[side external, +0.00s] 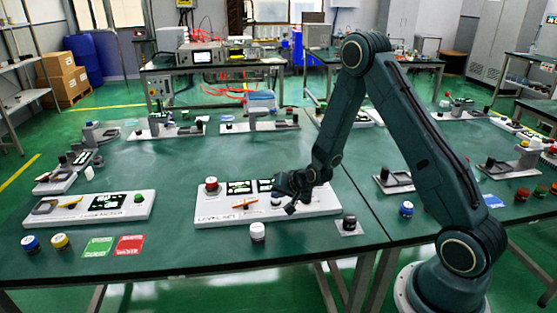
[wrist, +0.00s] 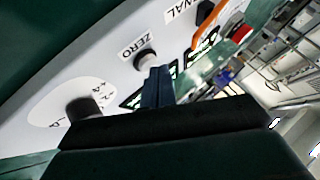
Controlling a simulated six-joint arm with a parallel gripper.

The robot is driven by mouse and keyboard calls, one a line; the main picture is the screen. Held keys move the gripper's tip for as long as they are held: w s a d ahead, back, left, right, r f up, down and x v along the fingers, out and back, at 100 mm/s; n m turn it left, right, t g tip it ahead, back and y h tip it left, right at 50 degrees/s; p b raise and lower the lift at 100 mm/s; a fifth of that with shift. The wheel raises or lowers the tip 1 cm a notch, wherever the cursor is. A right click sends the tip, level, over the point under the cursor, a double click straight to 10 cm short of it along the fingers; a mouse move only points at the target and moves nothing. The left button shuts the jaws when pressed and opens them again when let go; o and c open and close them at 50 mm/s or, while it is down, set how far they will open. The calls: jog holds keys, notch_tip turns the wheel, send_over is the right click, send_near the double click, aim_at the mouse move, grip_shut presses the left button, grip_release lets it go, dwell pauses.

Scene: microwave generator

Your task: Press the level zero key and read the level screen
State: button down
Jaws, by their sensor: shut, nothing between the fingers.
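The white panel box (side external: 330,206) stands on the green table under my gripper (side external: 290,207). Dark screens with bright characters (side external: 238,187) lie along the back of the panel. The screens in the wrist view (wrist: 200,50) are partly hidden by the fingers, and I cannot read them.
The panel also bears a red knob (side external: 211,185), an orange lever (side external: 240,206) and a dark dial knob (wrist: 85,108). Another panel (side external: 140,208) sits at left.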

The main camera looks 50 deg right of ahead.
aim_at(278, 202)
jog(key=shift+r, duration=0.95)
jog(key=shift+r, duration=0.15)
jog(key=shift+r, duration=2.35)
jog(key=shift+a+r, duration=0.1)
